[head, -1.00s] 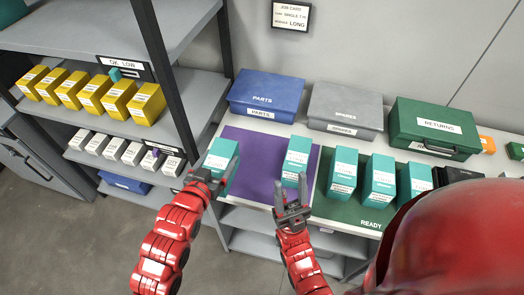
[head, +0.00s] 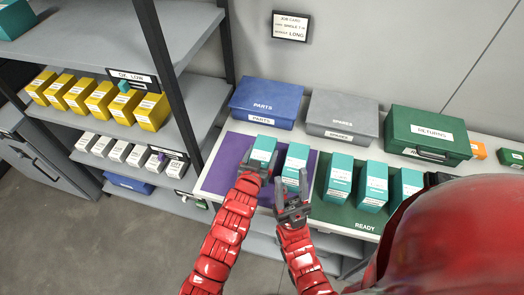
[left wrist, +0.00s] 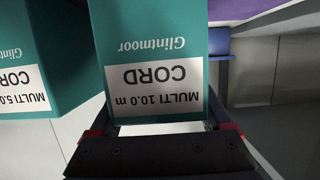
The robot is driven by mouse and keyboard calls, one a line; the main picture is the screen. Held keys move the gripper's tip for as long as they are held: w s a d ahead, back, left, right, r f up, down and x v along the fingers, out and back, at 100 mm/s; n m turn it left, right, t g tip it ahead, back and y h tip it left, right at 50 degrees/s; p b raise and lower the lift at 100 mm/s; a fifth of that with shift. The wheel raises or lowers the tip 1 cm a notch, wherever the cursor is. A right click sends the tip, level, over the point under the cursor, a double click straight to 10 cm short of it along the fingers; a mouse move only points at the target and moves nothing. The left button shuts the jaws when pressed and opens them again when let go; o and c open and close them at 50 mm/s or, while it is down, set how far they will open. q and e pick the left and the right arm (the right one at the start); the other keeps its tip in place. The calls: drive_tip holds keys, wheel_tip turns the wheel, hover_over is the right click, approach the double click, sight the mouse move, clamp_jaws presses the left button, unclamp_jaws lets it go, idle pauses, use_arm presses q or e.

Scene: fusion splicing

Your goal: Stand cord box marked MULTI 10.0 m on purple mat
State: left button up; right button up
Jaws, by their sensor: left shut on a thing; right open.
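The teal cord box marked MULTI 10.0 m (head: 263,148) is in my left gripper (head: 256,167); its label shows upside down in the left wrist view (left wrist: 154,72). It is upright over the purple mat (head: 226,158); I cannot tell whether its base touches the mat. A second teal cord box (head: 296,160) stands on the mat just to its right; its label in the left wrist view (left wrist: 35,60) begins MULTI 5.0. My right gripper (head: 291,190) is open and empty, in front of that second box.
Several teal boxes stand on the green READY mat (head: 330,213) to the right. Blue PARTS (head: 267,103), grey SPARES (head: 342,116) and green RETURNS (head: 428,134) cases line the back. Shelves with yellow boxes (head: 101,100) stand left. The mat's left part is clear.

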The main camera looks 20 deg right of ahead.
use_arm(q)
drive_tip(key=shift+f, duration=0.15)
drive_tip(key=shift+f, duration=0.1)
drive_tip(key=o, duration=1.1)
drive_tip(key=shift+f+b, duration=0.1)
drive_tip(key=shift+b, duration=0.2)
drive_tip(key=shift+o, duration=1.4)
